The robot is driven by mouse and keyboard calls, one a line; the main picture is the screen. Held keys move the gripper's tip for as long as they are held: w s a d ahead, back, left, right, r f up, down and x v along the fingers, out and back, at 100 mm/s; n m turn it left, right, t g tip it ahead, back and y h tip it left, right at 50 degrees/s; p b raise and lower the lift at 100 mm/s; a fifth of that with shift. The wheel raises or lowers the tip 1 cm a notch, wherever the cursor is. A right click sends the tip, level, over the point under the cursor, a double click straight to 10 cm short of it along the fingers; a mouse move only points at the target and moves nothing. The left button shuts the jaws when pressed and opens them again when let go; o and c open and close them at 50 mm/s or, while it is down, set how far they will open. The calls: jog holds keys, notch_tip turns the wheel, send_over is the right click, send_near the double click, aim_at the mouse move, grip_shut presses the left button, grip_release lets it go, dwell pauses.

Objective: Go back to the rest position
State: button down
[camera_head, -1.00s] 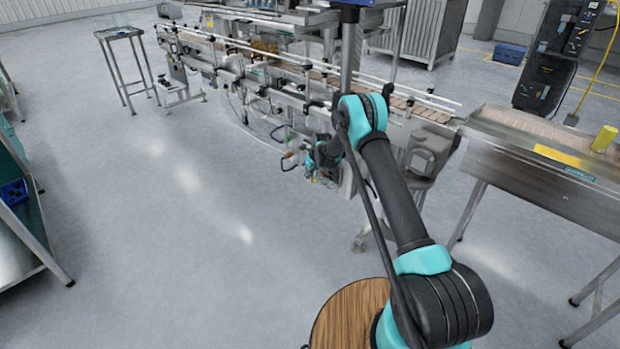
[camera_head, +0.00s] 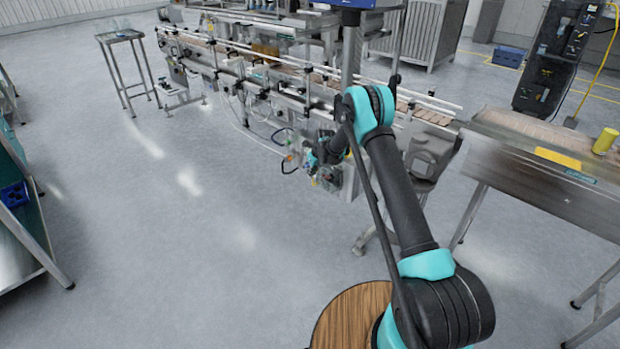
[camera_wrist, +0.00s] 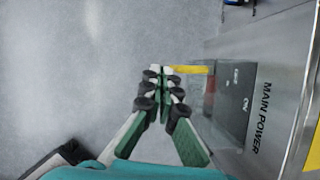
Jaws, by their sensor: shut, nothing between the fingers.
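My gripper (camera_head: 322,176) is low beside the front of the conveyor machine, at the end of my teal and black arm; in this view it is small and partly blends with the machine. In the wrist view my gripper (camera_wrist: 163,72) has its green and grey fingers shut, with the tips together and nothing held. To its right is a metal control box face (camera_wrist: 215,135) with a dark switch plate (camera_wrist: 235,95) and the words MAIN POWER. I cannot tell whether the fingers touch the box.
The long conveyor (camera_head: 290,75) runs behind my gripper. A metal table (camera_head: 545,165) with a yellow cylinder (camera_head: 604,140) stands at right. A small side table (camera_head: 120,36) is at back left and a shelf (camera_head: 30,225) at far left. The floor between is clear.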

jog(key=s+d+r+n, duration=0.3)
jog(key=s+d+r, duration=0.2)
jog(key=r, duration=0.4)
jog(key=s+d+r+n, duration=0.3)
jog(key=s+d+r, duration=0.15)
jog(key=r, duration=0.35)
jog(key=s+d+r+n+h, duration=0.1)
jog(key=s+d+r+n, duration=0.7)
jog(key=s, duration=0.5)
jog(key=s+d+n, duration=0.4)
jog(key=s, duration=0.6)
jog(key=s+d+f+n+h, duration=0.1)
jog(key=s+d+n, duration=0.3)
jog(key=s, duration=0.6)
jog(key=s+d+f+n+t, duration=0.1)
jog(key=s+d+n, duration=0.2)
jog(key=s, duration=0.7)
jog(key=n, duration=0.2)
jog(key=shift+s+d+n+h, duration=0.2)
jog(key=shift+d+n+h, duration=0.2)
